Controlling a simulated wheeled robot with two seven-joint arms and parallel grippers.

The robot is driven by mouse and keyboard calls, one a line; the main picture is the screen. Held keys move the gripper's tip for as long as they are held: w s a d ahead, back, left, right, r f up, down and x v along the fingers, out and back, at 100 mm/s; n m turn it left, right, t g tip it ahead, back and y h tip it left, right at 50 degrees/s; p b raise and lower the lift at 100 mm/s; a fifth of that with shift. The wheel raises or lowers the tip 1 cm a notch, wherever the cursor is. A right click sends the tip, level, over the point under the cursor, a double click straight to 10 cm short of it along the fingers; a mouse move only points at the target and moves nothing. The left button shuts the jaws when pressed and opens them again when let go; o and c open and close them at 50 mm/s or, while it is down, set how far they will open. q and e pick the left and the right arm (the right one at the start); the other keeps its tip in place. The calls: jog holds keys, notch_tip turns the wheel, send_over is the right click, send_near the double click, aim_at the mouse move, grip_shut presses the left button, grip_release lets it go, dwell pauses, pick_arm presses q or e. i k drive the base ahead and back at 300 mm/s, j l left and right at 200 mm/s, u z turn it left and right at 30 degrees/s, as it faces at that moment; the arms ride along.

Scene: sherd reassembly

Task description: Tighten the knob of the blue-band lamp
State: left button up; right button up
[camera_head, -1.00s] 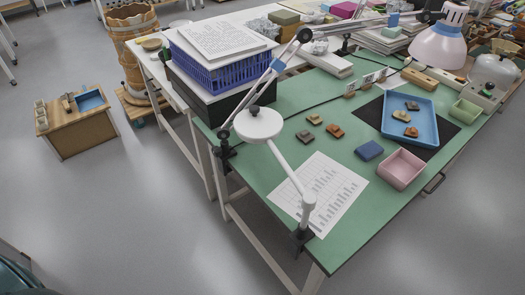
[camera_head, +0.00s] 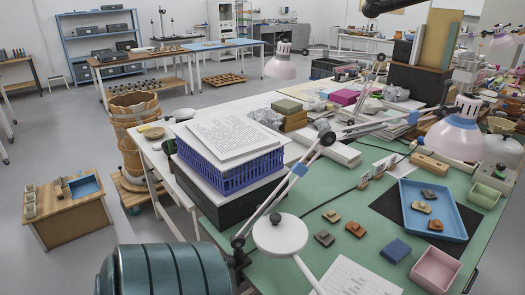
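The blue-band lamp is clamped at the left edge of the green table. Its lower arm carries a blue band (camera_head: 299,170) and slants up to an elbow with a dark knob (camera_head: 327,138). Another blue band is on the upper arm, which runs right to a pale pink shade (camera_head: 455,138). A dark knob (camera_head: 275,218) shows by the white round lamp head (camera_head: 280,236) in front; I cannot tell which lamp it belongs to. How tight any knob is does not show. Neither gripper is in view.
The green table (camera_head: 340,245) holds brown sherds (camera_head: 355,229), a blue tray (camera_head: 456,222), a pink box (camera_head: 436,270) and a blue block (camera_head: 397,250). A blue crate with papers (camera_head: 228,165) stands behind the lamp's lower arm. Open floor lies left of the table.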

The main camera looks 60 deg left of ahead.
aim_at(231, 261)
jog(key=k+j+z, duration=0.15)
jog(key=j+z, duration=0.15)
jog(key=j, duration=0.2)
jog(key=k+j+z, duration=0.15)
jog(key=j+z, duration=0.15)
jog(key=j, duration=0.15)
jog(key=k+j+z, duration=0.2)
jog(key=j+z, duration=0.15)
jog(key=k+j+z, duration=0.45)
jog(key=k+j, duration=1.45)
